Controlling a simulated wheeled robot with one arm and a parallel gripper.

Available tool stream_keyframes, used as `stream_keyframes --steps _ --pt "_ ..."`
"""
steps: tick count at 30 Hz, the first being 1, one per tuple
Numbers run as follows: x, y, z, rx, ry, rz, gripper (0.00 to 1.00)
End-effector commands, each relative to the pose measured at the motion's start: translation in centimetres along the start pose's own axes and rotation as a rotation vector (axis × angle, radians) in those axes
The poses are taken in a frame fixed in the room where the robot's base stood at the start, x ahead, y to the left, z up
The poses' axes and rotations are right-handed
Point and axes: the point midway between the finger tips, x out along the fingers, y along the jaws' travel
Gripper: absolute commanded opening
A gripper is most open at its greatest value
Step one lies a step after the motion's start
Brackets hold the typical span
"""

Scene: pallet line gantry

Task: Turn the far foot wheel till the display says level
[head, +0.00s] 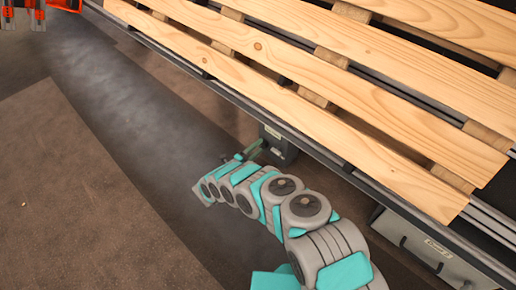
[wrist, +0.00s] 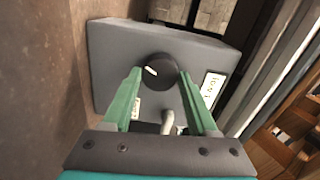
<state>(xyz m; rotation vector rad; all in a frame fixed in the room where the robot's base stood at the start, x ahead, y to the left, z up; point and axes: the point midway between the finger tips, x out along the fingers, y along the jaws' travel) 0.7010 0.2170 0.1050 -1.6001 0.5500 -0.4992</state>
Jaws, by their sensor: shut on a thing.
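In the wrist view the foot wheel (wrist: 166,66) is a dark round knob with a white mark, on the face of a grey box (wrist: 112,50). My gripper (wrist: 160,76) has its green fingers on either side of the wheel, shut on it. The display (wrist: 212,88) is a small white panel at the box's right; its tilted dark text is too small to read surely. In the head view my gripper (head: 252,149) reaches the grey box (head: 284,148) under the rail; the wheel and display are hidden there.
A wooden pallet (head: 330,95) lies on the dark conveyor rail (head: 240,97) above the box. Another grey box (head: 415,243) with a label hangs under the rail at lower right. Orange items (head: 38,10) stand at the top left. The floor (head: 80,190) at left is clear.

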Motion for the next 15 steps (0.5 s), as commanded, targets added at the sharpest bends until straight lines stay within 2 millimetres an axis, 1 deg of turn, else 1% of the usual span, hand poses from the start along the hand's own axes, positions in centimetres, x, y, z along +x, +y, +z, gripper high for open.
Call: stream_keyframes --steps 1,6,15 --pt "0.06 0.33 -0.10 0.041 0.002 0.003 0.03" --pt "0.10 0.31 -0.16 0.198 0.004 0.001 0.03" --pt "0.06 0.31 -0.09 0.420 0.003 0.002 0.03"
